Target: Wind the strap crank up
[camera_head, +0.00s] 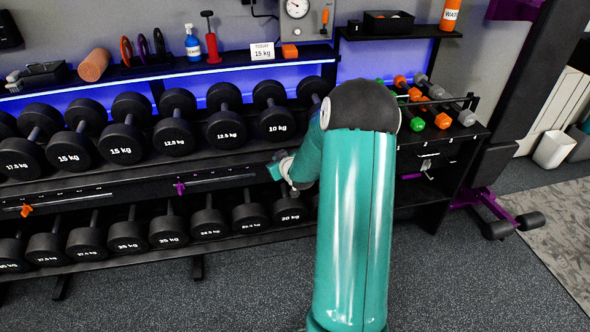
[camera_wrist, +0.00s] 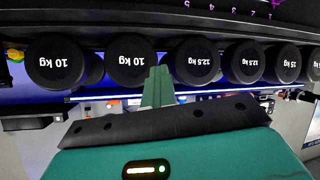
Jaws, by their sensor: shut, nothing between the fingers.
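I cannot make out for certain which part is the strap crank. A small silver fitting with a purple piece (camera_head: 426,166) is on the dark cabinet front right of my arm; it is too small to tell if it is a crank. My gripper (camera_head: 278,168) is beside the rail between the two dumbbell rows, left of my teal arm. In the wrist view my gripper (camera_wrist: 158,88) shows its teal fingers together and empty, with dumbbells behind them. My arm hides part of the rack and cabinet.
Dumbbells (camera_head: 122,144) fill both rows of the rack. An orange slider (camera_head: 25,210) and a purple slider (camera_head: 180,187) sit on the middle rail. Small coloured dumbbells (camera_head: 443,121) lie on the right cabinet. The floor (camera_head: 200,300) in front is clear.

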